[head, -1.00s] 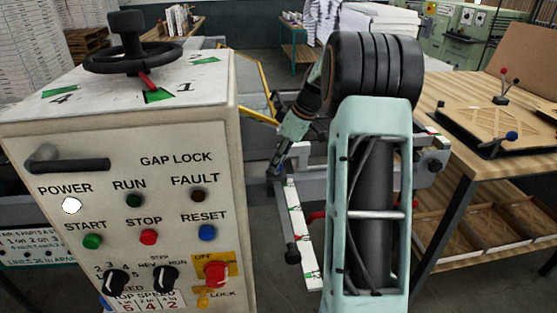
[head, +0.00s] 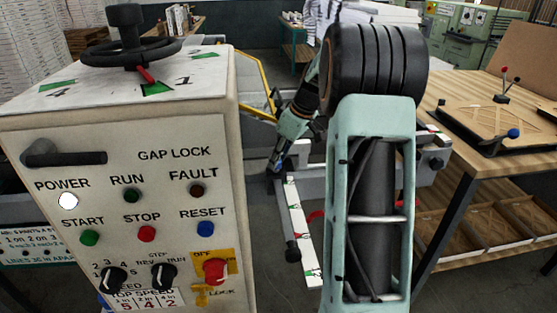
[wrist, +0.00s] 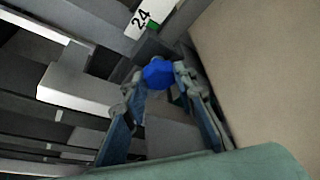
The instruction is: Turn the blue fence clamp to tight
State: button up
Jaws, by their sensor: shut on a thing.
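The blue fence clamp (wrist: 158,73) shows as a faceted blue knob in the wrist view, between the tips of my fingers. My gripper (wrist: 157,79) is shut on it, one finger on each side. In the head view my gripper (head: 276,168) is small and far off, pointing down at the machine's fence beside the control cabinet. The clamp itself cannot be made out there. Any tight or loose marking on it cannot be read.
The control cabinet (head: 120,130), with a handwheel (head: 128,50) on top, stands close on the left. A white numbered scale (head: 300,230) runs below my gripper. A wooden bench (head: 445,95) with a dark-framed filter fixture (head: 500,125) stands at right.

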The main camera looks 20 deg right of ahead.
jog(key=m, duration=0.1)
jog(key=m+h+b, duration=0.1)
jog(key=shift+a+f+m+t, duration=0.1)
jog(key=shift+a+m+t, duration=0.1)
jog(key=shift+m+t, duration=0.15)
jog(key=m+h, duration=0.1)
jog(key=m, duration=0.2)
jog(key=shift+s+a+m, duration=0.1)
jog(key=shift+m, duration=0.15)
jog(key=m, duration=0.1)
jog(key=m+h, duration=0.1)
jog(key=shift+a+r+m, duration=0.15)
jog(key=shift+r+m, duration=0.05)
jog(key=shift+m, duration=0.2)
jog(key=shift+f+m+h+p, duration=0.1)
jog(key=shift+m+h+p, duration=0.8)
jog(key=shift+m, duration=1.1)
jog(key=o, duration=0.9)
jog(key=shift+c, duration=0.2)
jog(key=shift+o, duration=0.2)
